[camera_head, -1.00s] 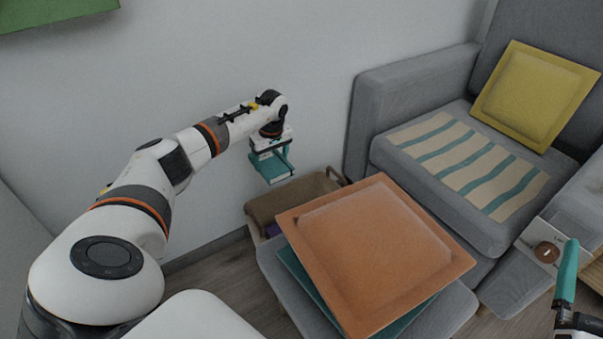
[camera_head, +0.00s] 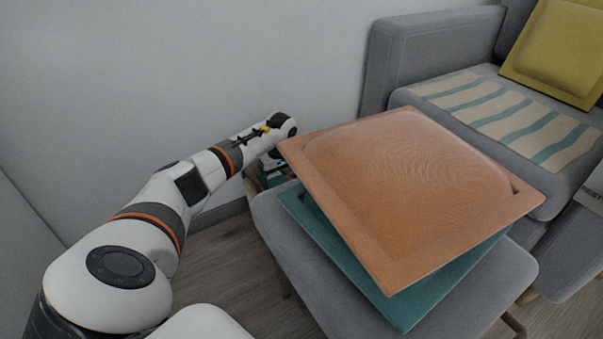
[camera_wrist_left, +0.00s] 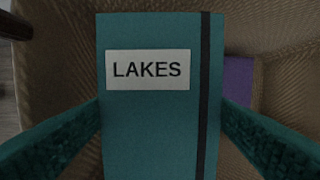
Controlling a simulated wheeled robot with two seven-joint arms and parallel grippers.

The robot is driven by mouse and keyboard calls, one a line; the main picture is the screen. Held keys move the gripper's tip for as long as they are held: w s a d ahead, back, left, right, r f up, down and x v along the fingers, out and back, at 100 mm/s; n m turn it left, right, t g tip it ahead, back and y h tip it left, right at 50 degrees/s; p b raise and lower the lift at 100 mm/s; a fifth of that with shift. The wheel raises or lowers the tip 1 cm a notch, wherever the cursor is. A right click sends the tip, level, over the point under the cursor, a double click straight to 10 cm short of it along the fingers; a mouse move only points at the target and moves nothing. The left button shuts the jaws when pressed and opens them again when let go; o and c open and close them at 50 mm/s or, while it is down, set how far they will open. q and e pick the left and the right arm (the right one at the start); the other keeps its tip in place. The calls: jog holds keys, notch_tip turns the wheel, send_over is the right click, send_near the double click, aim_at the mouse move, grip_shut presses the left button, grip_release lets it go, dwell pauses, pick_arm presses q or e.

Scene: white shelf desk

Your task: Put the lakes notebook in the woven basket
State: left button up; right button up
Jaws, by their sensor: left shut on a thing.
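The teal lakes notebook (camera_wrist_left: 150,130) has a white LAKES label and a dark strap. In the left wrist view it lies between the two teal fingers of my left gripper (camera_wrist_left: 160,108), which is shut on it. Tan woven walls of the basket (camera_wrist_left: 55,50) surround the notebook, so it is held inside the basket's opening. Whether it touches the bottom cannot be told. In the head view my left gripper (camera_head: 270,172) is low beside the stool, partly hidden by the orange cushion. Little of the basket shows there. My right gripper is out of view.
A purple item (camera_wrist_left: 240,83) is in the basket, right of the notebook. An orange cushion (camera_head: 410,185) on a teal one (camera_head: 400,312) covers a grey stool (camera_head: 480,295) close to my left gripper. A grey sofa (camera_head: 420,50) stands behind; the wall is close behind the arm.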

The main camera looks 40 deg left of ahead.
pick_arm(q)
notch_tip(320, 180, down, 10)
jog(key=b, duration=0.7)
jog(key=shift+f+b, duration=0.5)
jog(key=shift+f, duration=0.15)
jog(key=o, duration=1.1)
jog(key=r+p, duration=0.3)
jog(key=r, duration=0.1)
jog(key=d+r+p, duration=0.1)
jog(key=r+p, duration=0.6)
jog(key=r, duration=0.2)
jog(key=shift+s+d+r, duration=0.1)
jog(key=shift+s+d, duration=0.15)
jog(key=shift+d, duration=0.1)
